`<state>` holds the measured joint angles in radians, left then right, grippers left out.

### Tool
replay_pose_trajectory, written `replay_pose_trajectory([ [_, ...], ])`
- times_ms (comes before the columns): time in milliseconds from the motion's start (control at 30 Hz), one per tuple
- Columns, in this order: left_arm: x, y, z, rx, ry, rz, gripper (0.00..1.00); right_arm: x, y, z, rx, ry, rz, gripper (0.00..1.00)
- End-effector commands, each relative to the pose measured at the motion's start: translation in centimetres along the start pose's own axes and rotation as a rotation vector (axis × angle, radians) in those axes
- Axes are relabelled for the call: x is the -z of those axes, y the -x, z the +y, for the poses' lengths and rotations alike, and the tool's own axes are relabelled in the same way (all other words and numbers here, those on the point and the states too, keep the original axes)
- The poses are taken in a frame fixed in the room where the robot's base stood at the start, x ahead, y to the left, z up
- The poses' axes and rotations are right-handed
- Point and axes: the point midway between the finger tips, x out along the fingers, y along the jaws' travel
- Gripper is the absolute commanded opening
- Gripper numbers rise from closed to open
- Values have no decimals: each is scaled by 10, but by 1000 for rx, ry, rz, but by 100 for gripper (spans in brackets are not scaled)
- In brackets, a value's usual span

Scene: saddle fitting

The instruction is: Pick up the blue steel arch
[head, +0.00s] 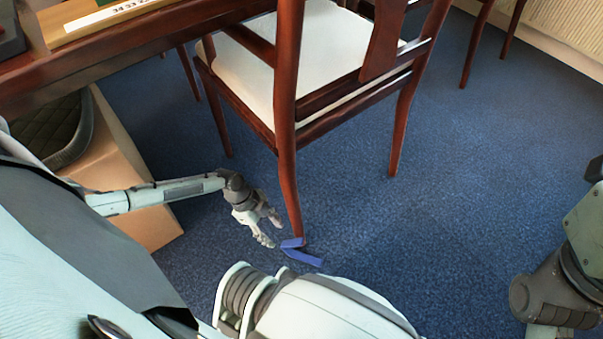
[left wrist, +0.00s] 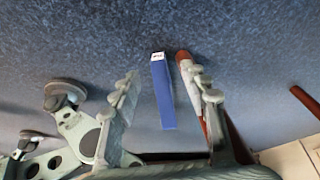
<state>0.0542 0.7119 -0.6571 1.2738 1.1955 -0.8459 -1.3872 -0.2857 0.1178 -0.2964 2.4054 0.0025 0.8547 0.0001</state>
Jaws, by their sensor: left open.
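The blue steel arch (head: 302,253) lies on the blue carpet at the foot of a chair leg in the head view. In the left wrist view the arch (left wrist: 162,92) shows as a long blue bar with a small pale label at its far end. My left gripper (head: 273,229) is open just to the left of the arch in the head view. In the left wrist view the arch appears between the two fingers of my left gripper (left wrist: 166,90), with gaps on both sides. Whether the fingers are level with it, I cannot tell. My right gripper is not in view.
A dark red wooden chair (head: 287,130) with a pale seat stands right behind the arch; its leg (left wrist: 183,62) shows close behind one finger. A wooden table (head: 130,45) and a cardboard box (head: 130,170) are at the left. The carpet (head: 450,200) is clear to the right.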

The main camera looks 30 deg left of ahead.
Motion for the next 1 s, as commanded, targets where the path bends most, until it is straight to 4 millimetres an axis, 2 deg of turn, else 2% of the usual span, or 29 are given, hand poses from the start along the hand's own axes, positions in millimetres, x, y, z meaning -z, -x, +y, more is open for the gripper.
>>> replay_pose_trajectory([
  [533,0,-70,4,-1,-1,3,45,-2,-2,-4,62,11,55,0],
  [867,1,-76,4,-1,-2,2,45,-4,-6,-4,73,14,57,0],
  [1000,1,-76,4,-1,-2,2,29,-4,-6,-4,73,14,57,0],
])
